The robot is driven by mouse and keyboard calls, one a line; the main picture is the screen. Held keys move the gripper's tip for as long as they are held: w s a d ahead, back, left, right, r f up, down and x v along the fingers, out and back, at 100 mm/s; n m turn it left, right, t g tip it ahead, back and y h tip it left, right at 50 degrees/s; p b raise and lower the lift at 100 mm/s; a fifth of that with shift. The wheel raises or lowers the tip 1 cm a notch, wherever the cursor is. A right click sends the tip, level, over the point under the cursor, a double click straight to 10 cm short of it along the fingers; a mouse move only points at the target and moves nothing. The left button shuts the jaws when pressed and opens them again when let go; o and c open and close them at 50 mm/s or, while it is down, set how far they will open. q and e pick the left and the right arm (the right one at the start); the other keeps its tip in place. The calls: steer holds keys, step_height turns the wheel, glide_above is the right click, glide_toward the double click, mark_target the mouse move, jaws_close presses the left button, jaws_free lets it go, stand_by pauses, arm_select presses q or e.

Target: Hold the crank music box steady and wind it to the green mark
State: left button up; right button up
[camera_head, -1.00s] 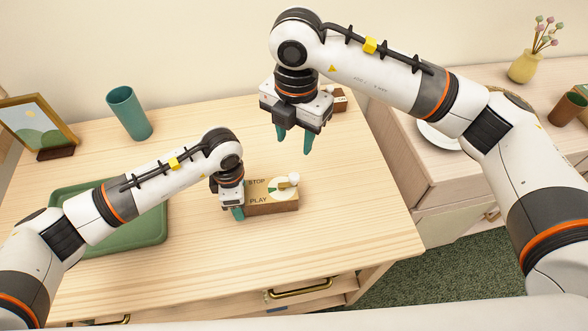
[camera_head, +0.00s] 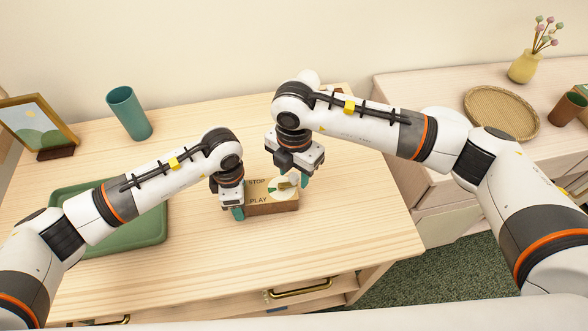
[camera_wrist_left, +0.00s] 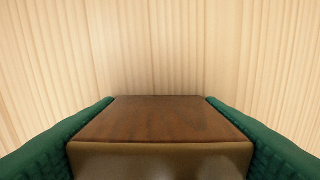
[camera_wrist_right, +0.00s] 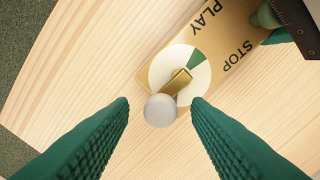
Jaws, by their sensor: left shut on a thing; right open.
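The music box (camera_head: 272,208) is a wooden block with a tan top lettered STOP and PLAY and a white dial with a green wedge (camera_wrist_right: 196,56). My left gripper (camera_head: 238,212) is shut on the box's left end; in the left wrist view the brown box (camera_wrist_left: 160,120) sits between both green fingers. My right gripper (camera_head: 294,178) is open above the dial. In the right wrist view, the brass crank (camera_wrist_right: 180,82) carries a pale round knob (camera_wrist_right: 160,110), seen between the open fingertips. The crank points away from the green wedge. Finger contact with the knob is not visible.
A green tray (camera_head: 150,236) lies on the left of the table, partly behind my left arm. A teal cup (camera_head: 129,114) and a picture frame (camera_head: 36,124) stand behind it. The right cabinet holds a woven tray (camera_head: 502,112). The table front is clear.

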jaws_close()
steer(key=shift+w, duration=0.1)
stand_by(0.3)
